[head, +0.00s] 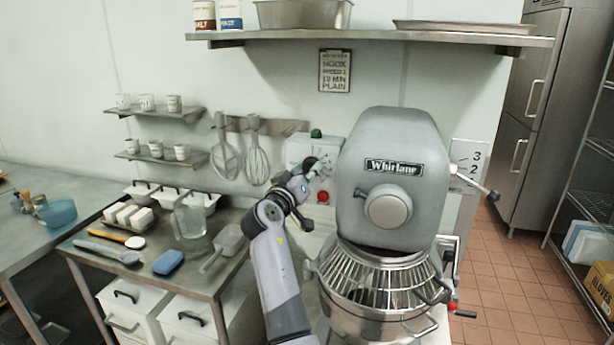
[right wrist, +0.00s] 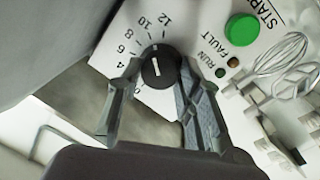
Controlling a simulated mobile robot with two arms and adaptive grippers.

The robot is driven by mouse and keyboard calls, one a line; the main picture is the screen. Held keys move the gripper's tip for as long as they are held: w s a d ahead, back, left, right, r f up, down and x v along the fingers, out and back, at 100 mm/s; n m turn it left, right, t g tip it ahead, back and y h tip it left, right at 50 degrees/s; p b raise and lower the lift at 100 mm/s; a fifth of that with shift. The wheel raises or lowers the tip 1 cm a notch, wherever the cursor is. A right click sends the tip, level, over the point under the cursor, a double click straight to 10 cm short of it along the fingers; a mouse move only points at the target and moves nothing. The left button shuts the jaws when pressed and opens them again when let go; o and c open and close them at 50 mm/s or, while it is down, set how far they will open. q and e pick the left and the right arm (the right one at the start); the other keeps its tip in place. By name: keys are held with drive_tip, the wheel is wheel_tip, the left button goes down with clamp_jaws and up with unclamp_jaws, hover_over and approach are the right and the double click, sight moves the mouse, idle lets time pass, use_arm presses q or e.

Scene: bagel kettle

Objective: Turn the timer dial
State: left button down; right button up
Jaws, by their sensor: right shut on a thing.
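The timer dial (right wrist: 160,72) is a round black knob with a short white mark, on a white control panel (right wrist: 195,30) with numbers around it. In the right wrist view the white mark runs nearly up and down the picture. My right gripper (right wrist: 159,66) is shut on the dial, one finger on each side. In the head view my right gripper (head: 319,174) is at the panel (head: 300,147) left of the mixer, and largely hides the dial. My left gripper is not in view.
The panel has a green start button (right wrist: 241,29) and small RUN and FAULT lamps. The large grey mixer (head: 392,180) stands close to the right of my arm. Whisks (head: 257,158) hang on the wall to the left, above a cluttered steel table (head: 95,262).

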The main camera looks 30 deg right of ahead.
drive_tip(key=shift+r+n, duration=0.1)
drive_tip(key=shift+n, duration=0.5)
drive_tip(key=o, duration=1.2)
drive_tip(key=shift+a, duration=0.1)
drive_tip(key=v, duration=0.7)
drive_tip(key=shift+s+a, duration=0.1)
drive_tip(key=shift+a, duration=0.1)
